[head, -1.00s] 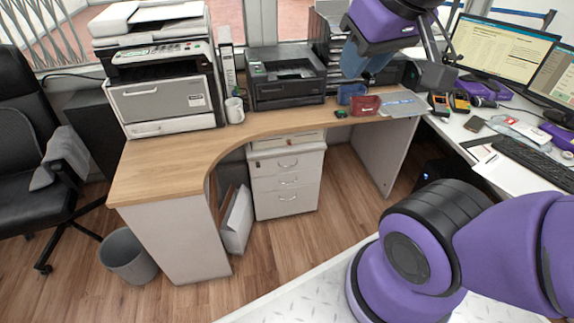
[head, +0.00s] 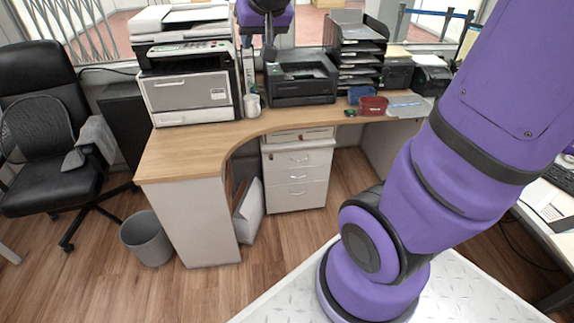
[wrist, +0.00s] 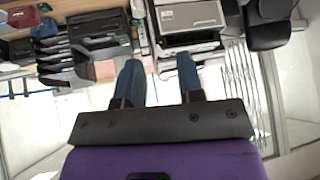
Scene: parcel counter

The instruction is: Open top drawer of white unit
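The white drawer unit (head: 318,184) stands under the wooden desk, with several handled fronts. Its top drawer (head: 281,160) is flush and shut, with a silver handle (head: 298,160). My gripper is high above the desk at the top of the head view, where only a purple and dark part shows and its fingertips cannot be made out. In the wrist view my gripper (wrist: 160,72) has two blue fingers spread apart with nothing between them. It is far from the drawer unit, which I cannot make out in the wrist view.
The desk (head: 190,150) overhangs the unit. A large printer (head: 188,95), a small black printer (head: 300,80), a mug (head: 252,104) and a red box (head: 373,105) stand on it. A white folder (head: 250,210) leans left of the unit. Floor in front is clear.

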